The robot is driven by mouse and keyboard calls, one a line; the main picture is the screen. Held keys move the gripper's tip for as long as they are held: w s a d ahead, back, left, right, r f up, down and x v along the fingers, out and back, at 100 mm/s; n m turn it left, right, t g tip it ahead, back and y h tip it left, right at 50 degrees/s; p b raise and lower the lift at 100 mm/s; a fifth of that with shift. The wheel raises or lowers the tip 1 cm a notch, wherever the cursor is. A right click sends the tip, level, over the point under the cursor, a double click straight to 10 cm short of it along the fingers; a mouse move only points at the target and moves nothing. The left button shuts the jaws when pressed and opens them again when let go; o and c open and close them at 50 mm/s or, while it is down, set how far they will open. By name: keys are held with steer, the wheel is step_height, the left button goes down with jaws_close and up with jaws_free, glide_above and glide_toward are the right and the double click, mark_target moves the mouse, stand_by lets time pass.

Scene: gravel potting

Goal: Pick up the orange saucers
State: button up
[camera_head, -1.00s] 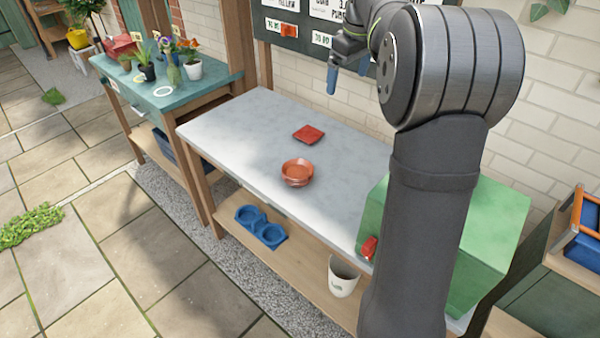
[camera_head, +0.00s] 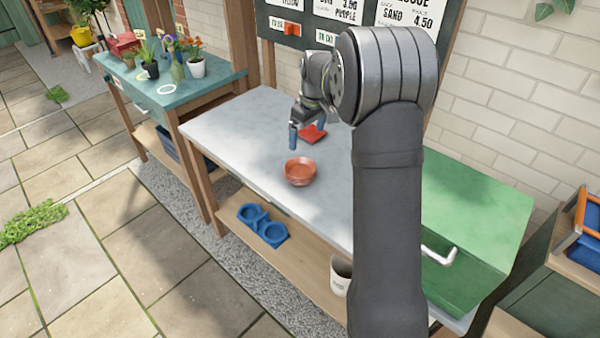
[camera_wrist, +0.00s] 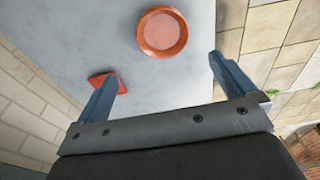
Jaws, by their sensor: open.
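A round orange saucer (camera_head: 300,172) with a raised rim sits on the grey tabletop near its front edge. It also shows in the wrist view (camera_wrist: 162,32), ahead of the jaws. A flat, square, red-orange piece (camera_head: 312,134) lies farther back on the table. In the wrist view the square piece (camera_wrist: 101,79) is partly behind the left finger. My gripper (camera_head: 293,137) is above the table, just left of the square piece. In the wrist view its two blue fingers (camera_wrist: 163,78) are wide apart with nothing between them.
The grey table (camera_head: 235,125) is bare on its left. A green box with a pale handle (camera_head: 440,256) stands at its right end. Blue double bowls (camera_head: 262,226) and a white pot (camera_head: 341,277) are on the lower shelf. A teal plant table (camera_head: 185,92) stands to the left.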

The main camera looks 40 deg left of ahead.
mark_target(300, 167)
steer(key=f, duration=0.3)
steer(key=a+f, duration=0.1)
steer(key=f, duration=0.7)
steer(key=shift+a+f, duration=0.15)
steer(key=shift+a, duration=0.05)
steer(key=shift+s+a+f, duration=0.1)
steer(key=shift+a+f, duration=0.1)
steer(key=shift+f, duration=0.65)
steer(key=shift+s+a+f, duration=0.1)
steer(key=shift+a+f, duration=0.15)
steer(key=shift+f, duration=0.65)
steer(key=shift+a+f, duration=0.2)
steer(key=shift+f, duration=0.65)
steer(key=c, duration=1.1)
steer(key=shift+o, duration=0.2)
steer(key=shift+r, duration=0.1)
